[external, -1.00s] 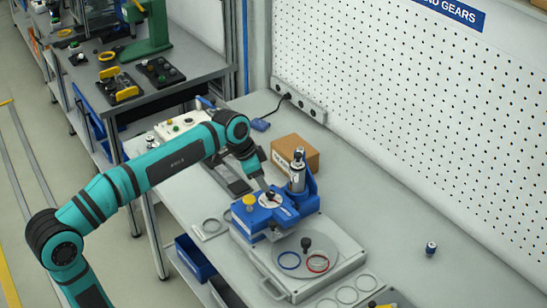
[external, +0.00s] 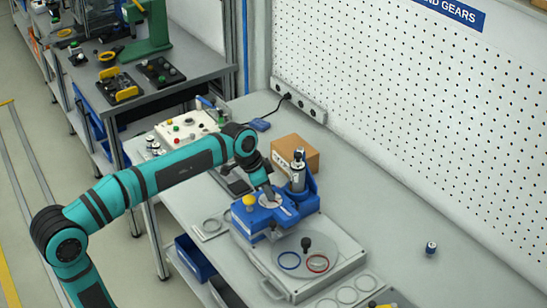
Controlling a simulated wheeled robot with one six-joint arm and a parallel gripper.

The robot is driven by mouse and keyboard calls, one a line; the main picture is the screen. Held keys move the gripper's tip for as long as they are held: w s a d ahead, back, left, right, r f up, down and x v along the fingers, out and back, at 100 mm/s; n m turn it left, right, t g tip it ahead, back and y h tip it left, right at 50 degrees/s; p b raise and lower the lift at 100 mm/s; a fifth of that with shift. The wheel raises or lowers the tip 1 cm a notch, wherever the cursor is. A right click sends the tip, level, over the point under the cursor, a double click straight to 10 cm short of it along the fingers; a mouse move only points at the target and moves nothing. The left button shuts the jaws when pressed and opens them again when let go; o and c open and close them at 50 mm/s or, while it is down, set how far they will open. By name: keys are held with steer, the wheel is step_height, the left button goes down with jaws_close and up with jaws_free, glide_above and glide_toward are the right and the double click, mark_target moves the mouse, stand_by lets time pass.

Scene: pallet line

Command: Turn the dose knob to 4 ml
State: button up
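The blue dosing unit (external: 254,217) stands on a light grey base plate on the bench. It has a yellow button (external: 249,201) on its left and a silver-and-black cylinder (external: 298,172) upright at its back right. A pale round dial (external: 276,201) is on its top face; I take this to be the dose knob's scale. My gripper (external: 270,194) points down right at the dial and covers the knob there. Whether the fingers touch or hold the knob is too small to tell. The scale marks cannot be read.
A cardboard box (external: 295,154) stands close behind the unit. A white control box (external: 186,127) is at the back left. The bench to the right is mostly clear.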

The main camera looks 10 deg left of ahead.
steer(key=shift+n+t, duration=0.3)
steer(key=shift+n, duration=0.4)
steer(key=o, duration=1)
steer(key=v, duration=1.7)
steer(key=shift+r, duration=0.2)
